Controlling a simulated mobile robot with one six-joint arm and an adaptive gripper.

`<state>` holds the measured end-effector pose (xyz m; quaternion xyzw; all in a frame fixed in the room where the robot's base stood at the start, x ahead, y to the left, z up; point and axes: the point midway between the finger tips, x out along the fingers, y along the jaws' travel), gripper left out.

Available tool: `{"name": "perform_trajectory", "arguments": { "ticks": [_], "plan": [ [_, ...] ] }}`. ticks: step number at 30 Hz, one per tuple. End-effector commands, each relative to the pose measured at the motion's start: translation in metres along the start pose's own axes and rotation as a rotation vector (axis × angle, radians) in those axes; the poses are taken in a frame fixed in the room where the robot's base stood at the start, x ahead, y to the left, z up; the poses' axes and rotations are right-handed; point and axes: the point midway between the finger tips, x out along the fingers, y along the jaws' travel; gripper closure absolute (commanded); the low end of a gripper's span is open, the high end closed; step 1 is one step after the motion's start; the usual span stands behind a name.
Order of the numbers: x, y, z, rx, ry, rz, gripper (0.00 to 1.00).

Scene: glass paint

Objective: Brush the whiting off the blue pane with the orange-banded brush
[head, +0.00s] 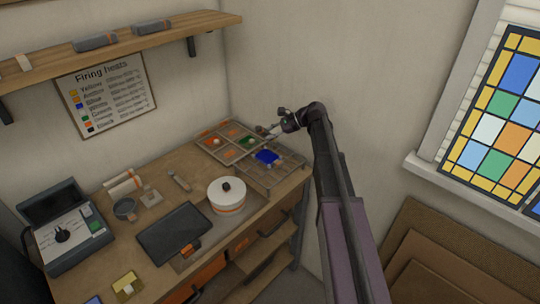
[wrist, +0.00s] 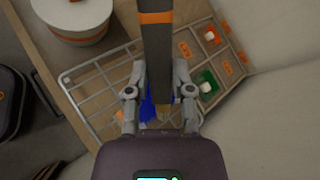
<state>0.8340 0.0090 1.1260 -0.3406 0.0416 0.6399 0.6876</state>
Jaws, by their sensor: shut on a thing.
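My gripper (wrist: 160,90) is shut on the brush (wrist: 156,50), a dark grey bar with an orange band, which runs up out of the wrist view. In the head view my gripper (head: 277,129) is above the back right of the bench, over the wire rack. The blue pane (head: 266,157) lies on the rack (head: 275,180). In the wrist view the blue pane (wrist: 147,110) is partly hidden behind the brush and fingers. I cannot make out whiting on it, or whether the brush touches it.
A white lidded pot (head: 227,195) stands in front of the rack. The wall is close behind.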

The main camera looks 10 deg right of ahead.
Motion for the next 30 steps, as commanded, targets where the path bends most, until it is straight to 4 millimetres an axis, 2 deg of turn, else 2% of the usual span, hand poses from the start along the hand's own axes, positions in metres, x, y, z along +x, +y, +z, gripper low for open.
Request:
{"name": "perform_trajectory", "arguments": {
  "ticks": [3,30],
  "plan": [
    [-0.007,-0.006,0.011,0.0,0.0,0.0,1.0],
    [-0.042,-0.035,0.065,0.0,0.0,0.0,1.0]
  ]
}}
